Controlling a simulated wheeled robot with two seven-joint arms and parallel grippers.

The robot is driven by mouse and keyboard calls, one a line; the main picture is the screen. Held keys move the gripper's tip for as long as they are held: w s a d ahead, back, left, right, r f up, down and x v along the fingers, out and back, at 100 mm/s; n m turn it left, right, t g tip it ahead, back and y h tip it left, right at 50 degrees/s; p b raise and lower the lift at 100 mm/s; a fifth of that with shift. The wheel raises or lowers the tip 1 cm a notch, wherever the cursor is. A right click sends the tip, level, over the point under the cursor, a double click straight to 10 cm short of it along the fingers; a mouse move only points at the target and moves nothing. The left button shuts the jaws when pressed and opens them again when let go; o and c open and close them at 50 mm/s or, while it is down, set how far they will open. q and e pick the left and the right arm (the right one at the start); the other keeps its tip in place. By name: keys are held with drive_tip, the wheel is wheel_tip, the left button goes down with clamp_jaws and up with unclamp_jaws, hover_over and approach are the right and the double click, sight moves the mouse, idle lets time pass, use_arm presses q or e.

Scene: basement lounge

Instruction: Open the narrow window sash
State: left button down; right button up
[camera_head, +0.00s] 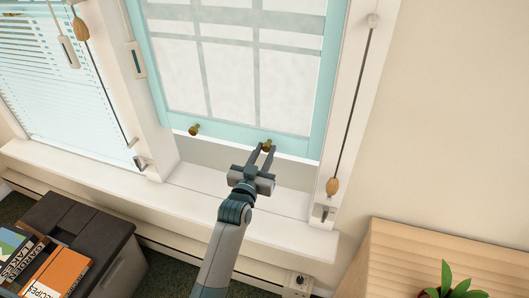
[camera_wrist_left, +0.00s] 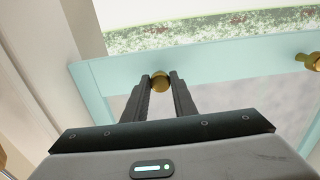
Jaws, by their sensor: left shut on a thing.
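The narrow window sash (camera_head: 313,140) has a pale turquoise frame and frosted panes with a grid. Its bottom rail stands above the sill (camera_head: 195,180), with a plain pale band between them. Two brass knobs sit on the rail, a left knob (camera_head: 194,129) and a right knob (camera_head: 267,145). My left gripper (camera_head: 262,150) is shut on the right knob. In the left wrist view the gripper's fingers (camera_wrist_left: 160,82) pinch that knob (camera_wrist_left: 160,83) from both sides. The other knob (camera_wrist_left: 313,61) is at the right edge there. My right gripper is not in view.
A window with blinds (camera_head: 60,80) is at the left. A dark box with books (camera_head: 60,270) stands lower left. A wooden surface (camera_head: 400,255) with a plant (camera_head: 452,283) is lower right.

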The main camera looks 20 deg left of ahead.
use_arm(q)
drive_tip(key=c, duration=1.5)
unclamp_jaws()
drive_tip(key=shift+r, duration=0.2)
drive_tip(key=shift+o, duration=0.2)
drive_tip(key=shift+f, duration=0.1)
drive_tip(key=shift+s+f, duration=0.1)
drive_tip(key=shift+s, duration=0.5)
drive_tip(key=s+b, duration=0.3)
drive_tip(key=s, duration=1.3)
drive_tip(key=shift+a, duration=0.3)
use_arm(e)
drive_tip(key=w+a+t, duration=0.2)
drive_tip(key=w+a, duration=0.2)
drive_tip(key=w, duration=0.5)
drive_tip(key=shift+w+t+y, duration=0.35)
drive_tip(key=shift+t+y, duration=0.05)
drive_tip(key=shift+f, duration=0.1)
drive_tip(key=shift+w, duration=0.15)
